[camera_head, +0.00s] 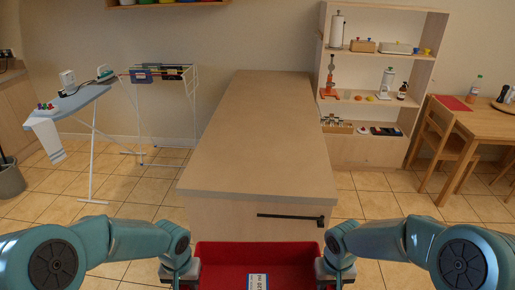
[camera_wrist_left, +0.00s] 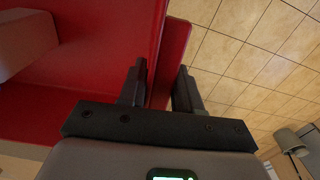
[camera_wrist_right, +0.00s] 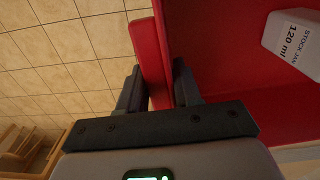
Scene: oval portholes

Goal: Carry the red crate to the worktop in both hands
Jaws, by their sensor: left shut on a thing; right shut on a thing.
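The red crate (camera_head: 225,252) is at the bottom middle of the head view, between my two arms and in front of the worktop (camera_head: 260,140). My left gripper (camera_wrist_left: 160,88) is shut on the crate's left wall, with one finger inside and one outside. My right gripper (camera_wrist_right: 158,88) is shut on the opposite wall in the same way. A white jar labelled "STOCK JAR 120 ml" (camera_wrist_right: 295,42) is inside the crate. It also shows in the head view (camera_head: 258,281). The crate's lower part is cut off in the head view.
The worktop's surface is bare, with a dark handle (camera_head: 290,217) on its near face. An ironing board (camera_head: 70,102) and a drying rack (camera_head: 165,110) stand at the left. A shelf unit (camera_head: 372,140), chair (camera_head: 440,145) and wooden table (camera_head: 485,125) stand at the right. Tiled floor is clear on both sides.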

